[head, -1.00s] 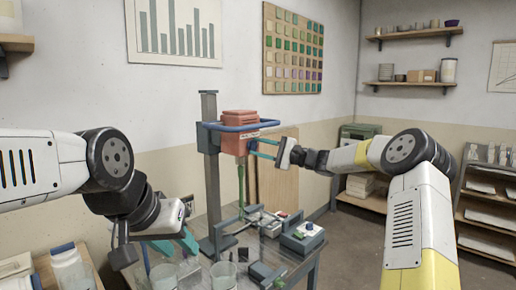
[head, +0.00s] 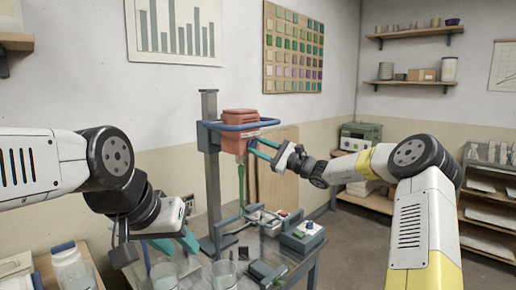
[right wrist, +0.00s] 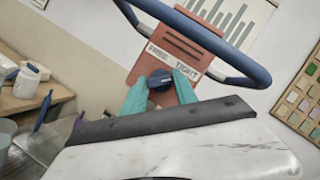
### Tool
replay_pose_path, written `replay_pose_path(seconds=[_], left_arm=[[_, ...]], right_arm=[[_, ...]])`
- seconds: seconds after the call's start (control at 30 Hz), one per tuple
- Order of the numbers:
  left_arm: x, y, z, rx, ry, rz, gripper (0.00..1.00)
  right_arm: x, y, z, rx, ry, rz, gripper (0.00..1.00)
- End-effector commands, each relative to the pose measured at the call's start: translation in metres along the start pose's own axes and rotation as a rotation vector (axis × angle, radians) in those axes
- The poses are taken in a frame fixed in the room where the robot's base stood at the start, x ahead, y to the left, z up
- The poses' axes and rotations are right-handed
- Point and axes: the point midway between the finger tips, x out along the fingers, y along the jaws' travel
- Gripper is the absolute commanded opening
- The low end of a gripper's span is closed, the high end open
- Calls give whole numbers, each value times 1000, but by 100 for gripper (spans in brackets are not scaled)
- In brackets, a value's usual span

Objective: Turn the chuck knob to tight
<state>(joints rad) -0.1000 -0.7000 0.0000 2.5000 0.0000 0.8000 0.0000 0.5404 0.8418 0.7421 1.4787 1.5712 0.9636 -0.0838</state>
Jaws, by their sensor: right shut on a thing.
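The chuck knob (right wrist: 160,79) is a small dark blue knob on the front of a red drill-head housing (head: 239,116). In the right wrist view it sits between the two teal fingers of my right gripper (right wrist: 161,86), which is shut on it. A white label (right wrist: 173,60) above the knob reads FREE on the left and TIGHT on the right. I cannot tell which word the knob points to. In the head view, my right gripper (head: 262,150) reaches the housing from the right and hides the knob. My left gripper (head: 168,246) is open and empty at the lower left.
A blue guard bar (head: 240,126) runs around the housing, close to my right gripper. A grey column (head: 210,165) carries the housing, with a green mixing shaft (head: 241,187) below. Glass containers (head: 224,273) and a control box (head: 303,236) stand on the table.

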Motion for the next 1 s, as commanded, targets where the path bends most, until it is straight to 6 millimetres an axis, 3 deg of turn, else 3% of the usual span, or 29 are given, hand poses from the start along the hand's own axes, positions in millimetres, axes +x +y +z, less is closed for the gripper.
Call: replay_pose_path(seconds=[0.23,0.27,0.37,0.73,1.0], left_arm=[[0,0,0,0,0,0,36],[0,0,0,0,0,0,36],[0,0,0,0,0,0,36],[0,0,0,0,0,0,36],[0,0,0,0,0,0,36]], right_arm=[[0,0,-1,3,1,-1,0],[0,0,-1,3,1,0,38],[0,0,-1,3,1,0,56],[-4,0,0,1,1,0,56],[-48,-1,-1,2,4,-2,56]])
